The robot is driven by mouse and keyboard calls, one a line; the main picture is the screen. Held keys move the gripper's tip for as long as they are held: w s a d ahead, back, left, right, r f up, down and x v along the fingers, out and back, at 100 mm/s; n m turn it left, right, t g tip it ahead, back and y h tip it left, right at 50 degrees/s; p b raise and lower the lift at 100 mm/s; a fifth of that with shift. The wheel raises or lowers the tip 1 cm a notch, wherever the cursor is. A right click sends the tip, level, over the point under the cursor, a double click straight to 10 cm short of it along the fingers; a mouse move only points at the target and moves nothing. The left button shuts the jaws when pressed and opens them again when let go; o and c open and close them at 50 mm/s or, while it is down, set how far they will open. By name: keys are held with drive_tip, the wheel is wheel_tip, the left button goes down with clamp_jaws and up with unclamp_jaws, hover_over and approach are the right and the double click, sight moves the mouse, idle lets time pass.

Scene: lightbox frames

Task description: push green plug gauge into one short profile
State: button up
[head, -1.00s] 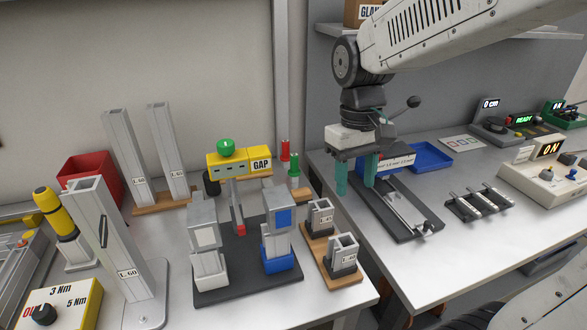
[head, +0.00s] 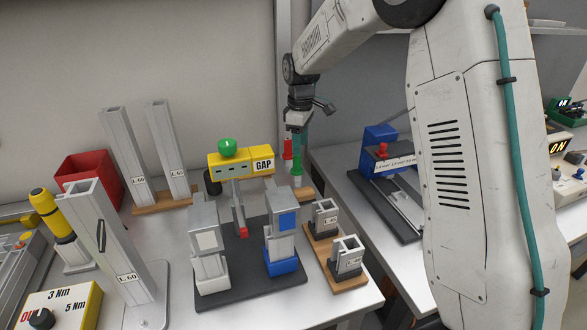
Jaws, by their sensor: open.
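The green plug gauge (head: 296,168) stands upright at the back right of the left bench, just right of the red plug gauge (head: 287,149). My gripper (head: 297,150) points down directly above the green gauge, its teal fingers open. One finger hides the other, and I cannot tell whether they reach around the gauge's top. Two short profiles, one farther back (head: 326,217) and one nearer (head: 347,256), stand upright in dark holders on a wooden base (head: 319,250). Their open top ends show. They are in front and to the right of the gauge.
A yellow GAP box (head: 228,164) with a green dome is left of the gauges. Tall profiles (head: 122,150) stand at left. A blue-ended slide rig (head: 380,140) is on the right bench, partly behind my arm.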

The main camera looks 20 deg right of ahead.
sight(297, 160)
drive_tip(key=f, duration=0.4)
drive_tip(key=a+f, duration=0.1)
drive_tip(key=f, duration=0.1)
drive_tip(key=shift+f, duration=0.1)
clamp_jaws()
